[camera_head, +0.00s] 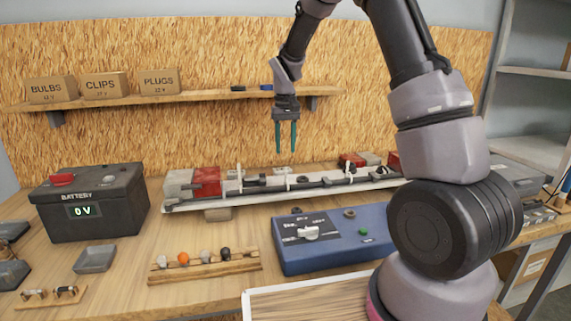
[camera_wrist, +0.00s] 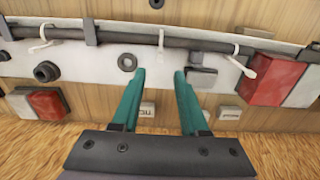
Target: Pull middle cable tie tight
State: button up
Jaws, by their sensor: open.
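A white trailer frame (camera_head: 225,198) lies along the back of the bench, with a dark cable (camera_wrist: 200,44) running along it. The middle cable tie (camera_head: 287,178) is a thin white loop around the cable; in the wrist view (camera_wrist: 161,42) its tail points towards my gripper. One white tie (camera_wrist: 42,40) is on the left and another (camera_wrist: 238,60) on the right in the wrist view, the right one with a slanting tail. My gripper (camera_head: 285,148) points down above the middle tie, open and empty. Its teal fingertips (camera_wrist: 160,75) are apart, short of the tie.
Red and white lamp blocks (camera_head: 206,182) sit at the frame's ends. A shelf with boxes (camera_head: 105,86) is on the back wall. A battery (camera_head: 90,200), a blue test box (camera_head: 335,240) and a wooden bulb rack (camera_head: 205,266) stand on the bench. Air around my fingers looks clear.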

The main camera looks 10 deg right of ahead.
send_over(286, 178)
notch_tip(286, 178, down, 6)
jog(key=shift+w+f, duration=0.1)
jog(key=shift+f, duration=0.05)
jog(key=shift+c, duration=0.3)
grip_shut()
dwell(1.2)
